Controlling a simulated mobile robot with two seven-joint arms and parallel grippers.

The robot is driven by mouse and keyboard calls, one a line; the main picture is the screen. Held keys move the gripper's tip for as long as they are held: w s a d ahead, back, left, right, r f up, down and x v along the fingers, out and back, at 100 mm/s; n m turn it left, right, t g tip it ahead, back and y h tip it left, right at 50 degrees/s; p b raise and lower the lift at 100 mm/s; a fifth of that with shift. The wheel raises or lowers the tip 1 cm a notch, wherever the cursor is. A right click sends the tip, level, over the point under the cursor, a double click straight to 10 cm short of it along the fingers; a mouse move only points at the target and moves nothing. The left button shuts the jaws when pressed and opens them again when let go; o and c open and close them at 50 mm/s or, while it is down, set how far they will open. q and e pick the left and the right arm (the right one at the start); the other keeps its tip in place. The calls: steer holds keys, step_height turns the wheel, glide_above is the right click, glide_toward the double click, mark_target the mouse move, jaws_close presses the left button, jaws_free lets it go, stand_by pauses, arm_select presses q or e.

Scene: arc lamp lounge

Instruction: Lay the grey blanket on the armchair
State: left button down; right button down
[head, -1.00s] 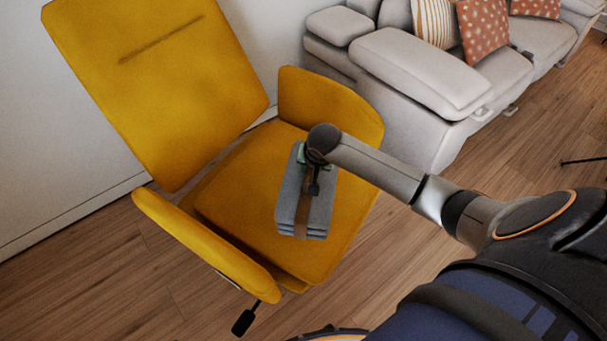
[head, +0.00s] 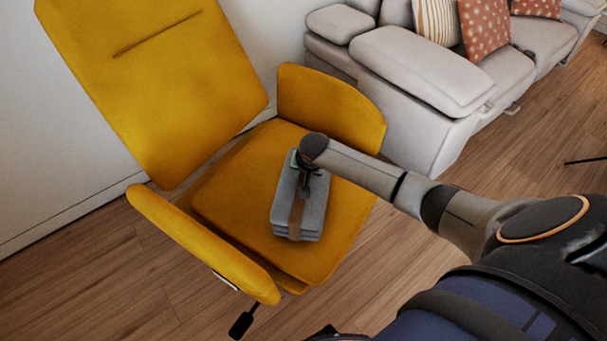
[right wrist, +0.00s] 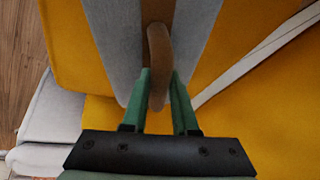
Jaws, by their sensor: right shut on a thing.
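The grey blanket (head: 287,215) is a folded stack with a brown strap (head: 296,217) around it. It is over the seat of the yellow armchair (head: 235,195); whether it touches the seat I cannot tell for sure. My right gripper (head: 306,178) is above the blanket and shut on its strap. In the right wrist view the green fingers (right wrist: 160,95) stand on both sides of the strap (right wrist: 159,60), with grey blanket (right wrist: 117,45) to either side. My left gripper is not in view.
The armchair's armrests (head: 330,105) flank the seat, and its backrest (head: 150,80) leans by the wall. A light grey sofa (head: 420,70) with patterned cushions stands at the upper right. Wooden floor (head: 110,285) is clear at the front left.

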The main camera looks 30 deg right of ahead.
steer(key=shift+w, duration=0.1)
steer(key=c, duration=1.1)
jaws_free()
steer(key=shift+f, duration=0.15)
steer(key=o, duration=0.4)
steer(key=p+v, duration=0.4)
steer(key=v, duration=0.7)
steer(key=s+a+f+n+t+y, duration=0.1)
steer(key=s+a+f+n+y, duration=0.15)
steer(key=s+a, duration=0.35)
steer(key=s+a+f+n+t+y, duration=0.1)
steer(key=s+a+f+n, duration=0.3)
steer(key=a, duration=0.4)
steer(key=shift+s+a+r+n+t+y, duration=0.1)
steer(key=shift+s+a+n+t+y, duration=0.2)
steer(key=shift+s+a+n, duration=0.9)
steer(key=shift+s+a+r+n+t+y, duration=0.15)
steer(key=shift+s+a+n+t, duration=0.3)
steer(key=shift+s, duration=1.4)
steer(key=shift+s+a+n+t+y, duration=0.2)
steer(key=shift+s+a+n+t, duration=0.3)
steer(key=shift+s+n, duration=0.8)
steer(key=shift+s+a, duration=0.1)
steer(key=shift+s, duration=0.1)
